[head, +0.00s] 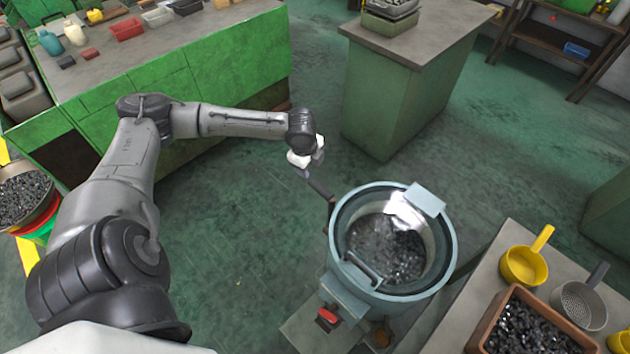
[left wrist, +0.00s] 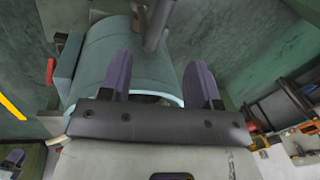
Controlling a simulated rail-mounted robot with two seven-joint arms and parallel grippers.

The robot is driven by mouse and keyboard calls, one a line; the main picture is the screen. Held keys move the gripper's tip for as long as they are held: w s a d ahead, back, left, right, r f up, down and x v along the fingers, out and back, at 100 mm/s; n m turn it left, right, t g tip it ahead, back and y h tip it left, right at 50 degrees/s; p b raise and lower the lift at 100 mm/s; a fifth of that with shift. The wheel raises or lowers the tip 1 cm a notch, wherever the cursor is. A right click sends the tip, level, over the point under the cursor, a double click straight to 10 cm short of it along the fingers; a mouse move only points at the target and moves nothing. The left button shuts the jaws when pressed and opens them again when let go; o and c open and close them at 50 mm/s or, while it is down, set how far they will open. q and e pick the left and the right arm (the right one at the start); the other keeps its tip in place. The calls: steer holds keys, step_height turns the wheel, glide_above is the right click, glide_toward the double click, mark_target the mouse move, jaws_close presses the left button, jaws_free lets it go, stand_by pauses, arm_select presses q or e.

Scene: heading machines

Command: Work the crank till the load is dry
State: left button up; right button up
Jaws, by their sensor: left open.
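The pale blue round drum machine (head: 445,262) stands at the lower middle of the head view, open at the top. Its load of small dark, shiny metal pieces (head: 380,247) lies inside. A dark crank (head: 321,190) sticks out of its upper left side toward my left gripper (head: 304,170). In the left wrist view, the two purple fingers of my left gripper (left wrist: 160,68) are apart, with the drum's blue wall (left wrist: 95,75) beyond them. A grey bar, apparently the crank (left wrist: 153,25), shows above the gap between the fingers; I cannot tell whether they touch it. My right gripper is out of view.
A red switch (head: 327,318) sits on the machine's front. At right, a table (head: 490,262) holds a yellow scoop (head: 523,265), a strainer (head: 580,305) and a crate (head: 483,325) of dark pieces. A green cabinet (head: 400,95) stands behind. Floor left of the drum is clear.

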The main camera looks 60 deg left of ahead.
mark_target(319, 187)
arm_select(q)
steer(key=w+f+b, duration=0.1)
steer(key=f, duration=0.3)
steer(key=w+f+m+b, duration=0.1)
steer(key=f, duration=0.4)
steer(key=w+f+m, duration=0.1)
steer(key=f, duration=0.3)
steer(key=shift+d+f+b, duration=0.25)
steer(key=shift+f+b, duration=0.05)
steer(key=shift+b, duration=0.1)
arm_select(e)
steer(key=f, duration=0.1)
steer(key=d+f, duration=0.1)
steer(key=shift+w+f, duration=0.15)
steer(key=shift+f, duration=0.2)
arm_select(q)
steer(key=shift+c, duration=0.5)
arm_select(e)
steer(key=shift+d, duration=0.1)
arm_select(q)
steer(key=c, duration=0.3)
jaws_close()
